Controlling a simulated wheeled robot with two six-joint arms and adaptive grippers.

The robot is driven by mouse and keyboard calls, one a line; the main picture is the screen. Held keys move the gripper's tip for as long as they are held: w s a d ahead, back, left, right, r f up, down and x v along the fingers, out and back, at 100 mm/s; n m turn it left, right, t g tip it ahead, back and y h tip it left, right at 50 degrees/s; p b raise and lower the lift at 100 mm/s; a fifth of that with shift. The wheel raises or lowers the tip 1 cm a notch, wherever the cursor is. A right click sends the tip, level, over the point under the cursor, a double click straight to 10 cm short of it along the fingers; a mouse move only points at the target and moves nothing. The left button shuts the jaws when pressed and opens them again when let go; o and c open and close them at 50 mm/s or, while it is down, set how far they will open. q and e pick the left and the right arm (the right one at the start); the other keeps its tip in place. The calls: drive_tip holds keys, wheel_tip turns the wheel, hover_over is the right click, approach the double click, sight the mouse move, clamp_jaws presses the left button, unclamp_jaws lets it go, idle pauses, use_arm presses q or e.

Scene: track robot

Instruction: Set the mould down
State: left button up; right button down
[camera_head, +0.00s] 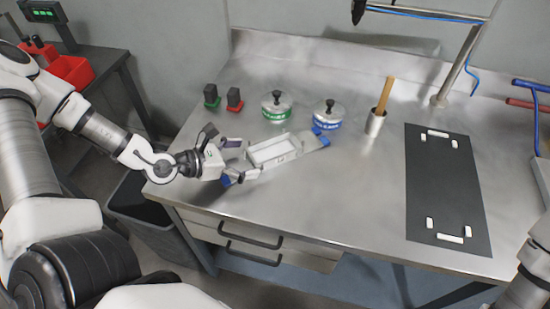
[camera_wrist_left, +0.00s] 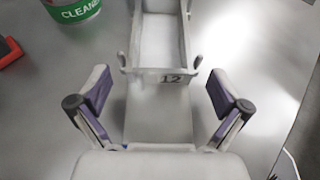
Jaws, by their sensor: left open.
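The mould (camera_head: 272,150) is a pale grey, open rectangular box with flat end tabs. Its far tab ends in blue. It appears to rest on the steel bench, slightly skewed. In the left wrist view the mould (camera_wrist_left: 160,78) carries a tag reading 12, and its near tab runs back between my fingers. My left gripper (camera_head: 237,160) is at the mould's near left end. In the wrist view my left gripper (camera_wrist_left: 160,98) is open, with a purple-padded finger on each side of the tab and a gap on both sides. My right gripper is out of frame.
A green-labelled pot (camera_head: 276,106) and a blue-labelled pot (camera_head: 328,113) stand behind the mould. A cup with a wooden handle (camera_head: 375,123) is to their right. The bench (camera_head: 340,200) is clear between mould and mat.

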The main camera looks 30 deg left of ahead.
sight(265, 155)
use_arm(q)
drive_tip(key=x, duration=0.1)
drive_tip(key=b+x, duration=0.1)
drive_tip(key=shift+w+d+f, duration=0.1)
drive_tip(key=shift+w+f, duration=0.1)
drive_tip(key=shift+f, duration=0.1)
drive_tip(key=shift+w+d+b, duration=0.3)
drive_tip(key=shift+w, duration=0.1)
drive_tip(key=shift+s+r, duration=0.1)
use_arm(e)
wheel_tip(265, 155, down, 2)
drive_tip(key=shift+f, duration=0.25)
use_arm(q)
drive_tip(key=c, duration=1.4)
drive_tip(key=shift+r, duration=0.1)
drive_tip(key=shift+c, duration=0.2)
